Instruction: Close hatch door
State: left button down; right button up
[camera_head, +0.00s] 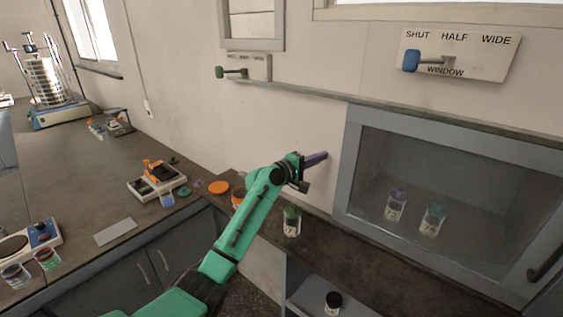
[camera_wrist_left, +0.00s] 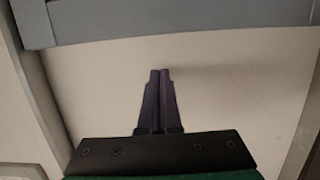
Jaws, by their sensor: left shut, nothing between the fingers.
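The hatch door (camera_head: 352,165) is a grey-framed glass panel at the right in the head view, with a dark bar handle (camera_head: 545,262) at its lower right. I cannot tell whether it sits fully flush. Part of a grey frame (camera_wrist_left: 180,20) crosses the top of the left wrist view. My left gripper (camera_head: 325,156) is shut and empty, its dark purple fingers just left of the door frame, in front of the pale wall. In the left wrist view the fingertips (camera_wrist_left: 160,72) are together, below the grey frame and apart from it in the picture. My right gripper is out of view.
A green-topped jar (camera_head: 291,222) stands on the dark counter below my left arm. Two jars (camera_head: 396,205) (camera_head: 433,218) show through the glass. Above is a window lever with a blue knob (camera_head: 411,60).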

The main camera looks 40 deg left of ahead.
pick_arm(q)
jog(key=b+v, duration=0.4)
jog(key=v, duration=0.6)
jog(key=s+d+f+m+g+y, duration=0.1)
jog(key=s+d+f+m+g, duration=0.35)
jog(key=f, duration=0.65)
jog(key=s+d+f+m+g+y, duration=0.1)
jog(key=s+d+f+m+g, duration=0.2)
jog(key=s+d+f+m, duration=0.5)
jog(key=s+f+m+g+y, duration=0.25)
jog(key=s+f, duration=0.25)
jog(key=s, duration=0.4)
jog(key=s+f+m+g+y, duration=0.1)
jog(key=s+f+m+g, duration=0.1)
jog(key=s+f+g, duration=0.45)
jog(key=s+a+f+t, duration=0.1)
jog(key=s+f, duration=0.1)
jog(key=f, duration=0.9)
jog(key=s+f+t, duration=0.1)
jog(key=s+f, duration=0.1)
jog(key=f, duration=1)
jog(key=s+a+f+g, duration=0.1)
jog(key=s+a+f, duration=0.1)
jog(key=s+f, duration=1.1)
jog(key=s, duration=0.3)
jog(key=shift+a+g, duration=0.35)
jog(key=shift+a, duration=0.05)
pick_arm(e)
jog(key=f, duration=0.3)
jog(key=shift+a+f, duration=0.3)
